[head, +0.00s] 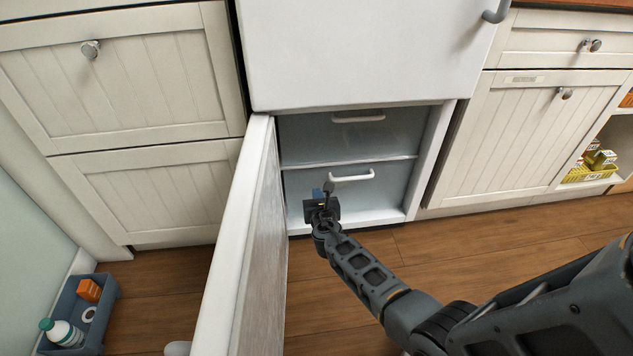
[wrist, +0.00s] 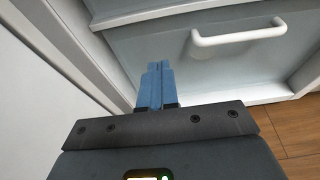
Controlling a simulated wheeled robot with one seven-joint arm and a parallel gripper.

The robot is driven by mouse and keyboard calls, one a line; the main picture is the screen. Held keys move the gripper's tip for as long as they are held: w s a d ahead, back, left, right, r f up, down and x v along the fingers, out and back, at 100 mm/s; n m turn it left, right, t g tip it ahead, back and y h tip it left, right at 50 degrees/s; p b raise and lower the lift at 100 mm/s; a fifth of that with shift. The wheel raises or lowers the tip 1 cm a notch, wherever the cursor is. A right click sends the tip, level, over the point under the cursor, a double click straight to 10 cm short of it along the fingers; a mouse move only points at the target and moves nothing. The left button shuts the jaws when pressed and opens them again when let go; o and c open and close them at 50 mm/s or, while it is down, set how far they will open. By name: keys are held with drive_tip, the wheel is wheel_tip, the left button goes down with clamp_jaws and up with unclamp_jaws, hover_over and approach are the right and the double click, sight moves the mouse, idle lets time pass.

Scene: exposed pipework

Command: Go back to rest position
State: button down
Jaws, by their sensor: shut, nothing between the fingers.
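My gripper (head: 323,192) is in front of the lower drawer (head: 390,188) of the open white fridge or freezer compartment. In the wrist view its two blue fingers (wrist: 157,84) are together with nothing between them. The drawer's white handle (wrist: 238,36) is beyond and to the right of the fingertips, apart from them. The same handle shows in the head view (head: 351,177). My arm reaches in from the lower right of the head view.
The open white door (head: 235,245) stands just left of my gripper. An upper drawer handle (head: 358,118) is above. A blue-grey bin (head: 97,325) holding a bottle (head: 60,332) and an orange box (head: 89,290) sits at lower left. Wooden floor (head: 480,248) is clear at right.

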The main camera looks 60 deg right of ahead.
drive_tip(key=p+v, duration=0.1)
drive_tip(key=v, duration=0.3)
drive_tip(key=shift+s+a, duration=0.2)
